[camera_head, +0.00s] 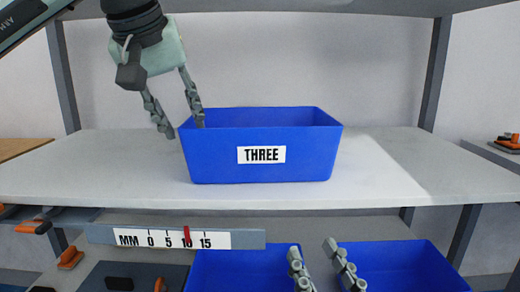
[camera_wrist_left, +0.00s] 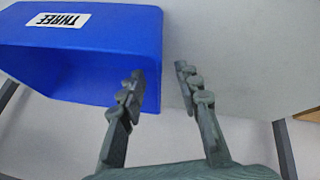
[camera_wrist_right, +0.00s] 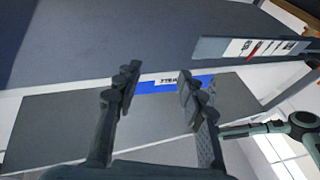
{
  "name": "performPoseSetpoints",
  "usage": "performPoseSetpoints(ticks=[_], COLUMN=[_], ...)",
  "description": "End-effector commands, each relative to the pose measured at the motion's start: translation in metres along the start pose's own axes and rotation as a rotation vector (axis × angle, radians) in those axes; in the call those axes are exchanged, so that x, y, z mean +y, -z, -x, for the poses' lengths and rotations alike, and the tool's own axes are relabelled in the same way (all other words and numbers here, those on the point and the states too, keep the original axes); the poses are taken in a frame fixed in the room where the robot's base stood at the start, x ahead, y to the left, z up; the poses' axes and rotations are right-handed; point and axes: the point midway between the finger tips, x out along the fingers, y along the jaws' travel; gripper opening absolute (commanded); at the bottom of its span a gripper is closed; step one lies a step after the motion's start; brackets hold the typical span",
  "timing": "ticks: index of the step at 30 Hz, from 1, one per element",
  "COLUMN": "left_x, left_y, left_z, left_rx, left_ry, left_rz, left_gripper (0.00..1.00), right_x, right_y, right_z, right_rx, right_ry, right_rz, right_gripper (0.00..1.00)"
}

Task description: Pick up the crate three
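The blue crate (camera_head: 215,157) with the label THREE stands upright on the white shelf. In the left wrist view the crate (camera_wrist_left: 120,28) fills the upper left. My left gripper (camera_head: 183,128) is open at the crate's left wall, with one finger outside and the other over the inside of the rim. In the left wrist view the left gripper (camera_wrist_left: 162,88) shows a clear gap between its fingers, and contact with the wall cannot be told. My right gripper (camera_head: 326,268) is open and empty below the shelf, in front of the lower blue crates.
The white shelf (camera_head: 90,180) has free room on both sides of the crate. A grey bar with an MM scale (camera_head: 175,238) hangs below it. Lower blue crates (camera_head: 410,262) stand beneath. Grey posts (camera_head: 436,72) flank the shelf. Orange-handled tools (camera_head: 508,142) lie at the right.

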Motion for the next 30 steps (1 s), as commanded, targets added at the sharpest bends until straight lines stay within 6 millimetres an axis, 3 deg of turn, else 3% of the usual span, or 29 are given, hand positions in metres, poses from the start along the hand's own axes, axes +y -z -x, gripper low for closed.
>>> performPoseSetpoints(ticks=[3, 9, 19, 27, 30], left_x=[-0.001, -0.001, 0.000, 0.000, 0.000], left_y=[-0.002, -0.001, -0.001, -0.001, -0.001], left_z=[-0.025, -0.054, -0.061, -0.061, -0.061], left_rx=[-0.005, -0.003, -0.002, -0.002, -0.002], left_ry=[0.003, 0.002, 0.000, 0.000, 0.000], left_rz=[0.001, 0.002, 0.001, 0.000, 0.001], left_gripper=[0.33, 0.33, 0.33, 0.01, 0.00], right_x=[-0.001, 0.000, 0.001, 0.001, 0.001], right_y=[0.008, 0.016, 0.019, 0.019, 0.019], right_z=[0.000, 0.000, 0.000, 0.000, 0.000], right_rx=[0.052, 0.107, 0.121, 0.121, 0.121], right_ry=[0.002, 0.000, 0.000, 0.000, 0.000], right_rz=[-0.004, -0.001, 0.000, 0.000, 0.000], right_gripper=[0.40, 0.40, 0.40, 0.40, 0.40])
